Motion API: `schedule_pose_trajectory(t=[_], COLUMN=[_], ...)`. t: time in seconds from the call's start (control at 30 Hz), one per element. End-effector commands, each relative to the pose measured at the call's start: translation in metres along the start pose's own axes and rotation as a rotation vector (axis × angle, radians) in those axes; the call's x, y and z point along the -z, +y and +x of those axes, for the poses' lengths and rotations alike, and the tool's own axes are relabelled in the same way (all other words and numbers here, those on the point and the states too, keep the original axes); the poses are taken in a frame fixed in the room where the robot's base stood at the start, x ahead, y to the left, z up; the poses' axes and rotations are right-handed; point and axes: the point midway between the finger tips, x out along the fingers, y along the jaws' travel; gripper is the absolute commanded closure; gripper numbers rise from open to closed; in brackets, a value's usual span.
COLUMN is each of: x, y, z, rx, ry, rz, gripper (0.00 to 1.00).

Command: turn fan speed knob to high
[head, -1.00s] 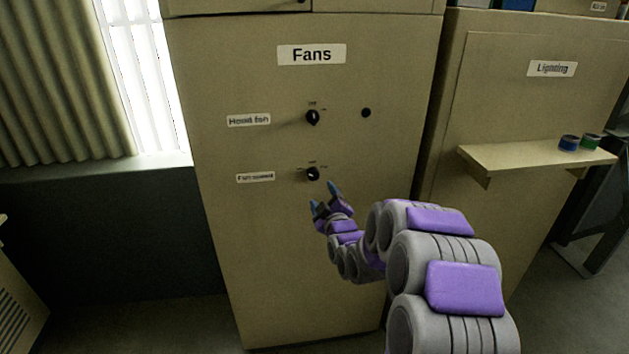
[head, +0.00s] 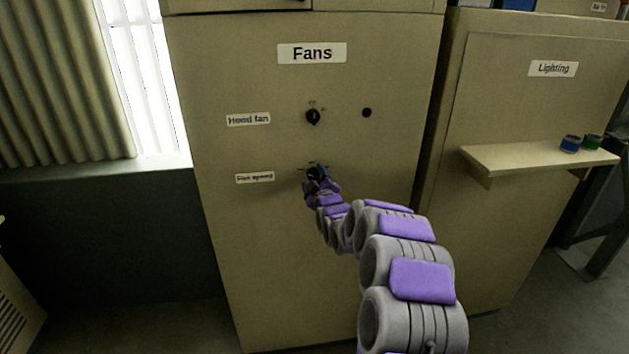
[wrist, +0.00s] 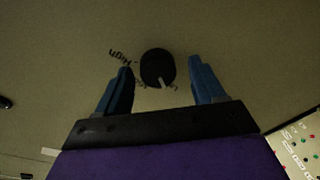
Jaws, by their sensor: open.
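The fan speed knob (head: 314,172) is a small black knob on the beige Fans cabinet (head: 270,250), right of the "Fan speed" label (head: 255,178). In the wrist view the black knob (wrist: 157,67) sits centred just beyond my fingertips, with a pale pointer mark at its lower edge. The word "High" (wrist: 120,55) is printed beside it at the upper left; the other markings are partly hidden or unreadable. My gripper (head: 320,184) is at the knob in the head view, covering part of it. Its blue fingers (wrist: 161,75) are open, one on each side of the knob, with visible gaps.
The hood fan knob (head: 313,116) is above, with a small black round part (head: 367,113) to its right. A Lighting cabinet with a shelf (head: 540,158) stands at the right, holding small blue and green items. The cabinet front around the knob is flat and clear.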

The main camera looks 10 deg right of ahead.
Motion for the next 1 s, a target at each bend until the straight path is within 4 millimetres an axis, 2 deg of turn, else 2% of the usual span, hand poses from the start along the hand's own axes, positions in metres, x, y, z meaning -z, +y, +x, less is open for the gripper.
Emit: schedule_pose_trajectory(t=[0.3,0.87,1.0], x=[0.0001,-0.0002,-0.0004], y=[0.0003,-0.0004,-0.0009], z=[0.0014,0.0014,0.0014], rx=[-0.001,0.001,0.001], ry=[0.0,0.0,0.0], rz=[0.0,0.0,0.003], gripper=[0.33,0.86,0.87])
